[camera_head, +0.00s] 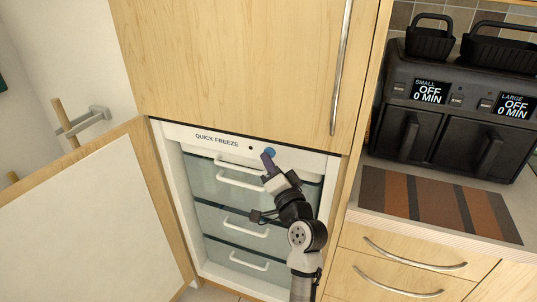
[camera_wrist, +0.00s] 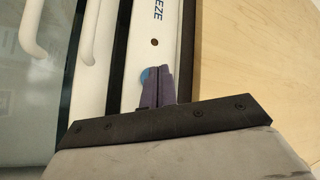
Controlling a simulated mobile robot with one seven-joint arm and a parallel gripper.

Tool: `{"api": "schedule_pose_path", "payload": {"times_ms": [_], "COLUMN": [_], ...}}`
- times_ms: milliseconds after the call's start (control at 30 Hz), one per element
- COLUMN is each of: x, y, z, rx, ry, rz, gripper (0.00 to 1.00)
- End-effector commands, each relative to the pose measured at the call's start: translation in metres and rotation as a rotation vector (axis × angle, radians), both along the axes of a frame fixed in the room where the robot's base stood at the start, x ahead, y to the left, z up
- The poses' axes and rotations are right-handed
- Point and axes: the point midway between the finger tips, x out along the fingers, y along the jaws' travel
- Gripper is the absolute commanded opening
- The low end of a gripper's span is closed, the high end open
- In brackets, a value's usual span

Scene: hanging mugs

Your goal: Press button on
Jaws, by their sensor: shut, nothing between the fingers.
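A blue round button (camera_head: 270,152) sits on the white panel (camera_head: 202,137) marked "QUICK FREEZE" at the top of the freezer, right of a small dark hole. My gripper (camera_head: 267,158) is shut and empty, its purple fingertips at the button. In the wrist view the shut fingers (camera_wrist: 157,80) partly cover the button, and a blue edge (camera_wrist: 145,76) shows beside them. I cannot tell whether the fingertips touch the button or whether it is pressed in.
The freezer door (camera_head: 95,220) stands open on the left. Several drawers with white handles (camera_head: 240,182) lie below the panel. A closed wooden cabinet door (camera_head: 230,70) is above. A black air fryer (camera_head: 450,110) and a striped mat (camera_head: 440,205) are on the counter at right.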

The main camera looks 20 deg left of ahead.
Motion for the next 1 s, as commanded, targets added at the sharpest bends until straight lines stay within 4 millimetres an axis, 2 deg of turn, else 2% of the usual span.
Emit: {"api": "schedule_pose_path", "payload": {"times_ms": [733, 1000], "x": [0.0064, -0.0027], "y": [-0.0004, -0.0002], "z": [0.0003, 0.0000], "rx": [0.000, -0.001], "ry": [0.000, -0.001], "rz": [0.000, 0.000], "gripper": [0.00, 0.00]}}
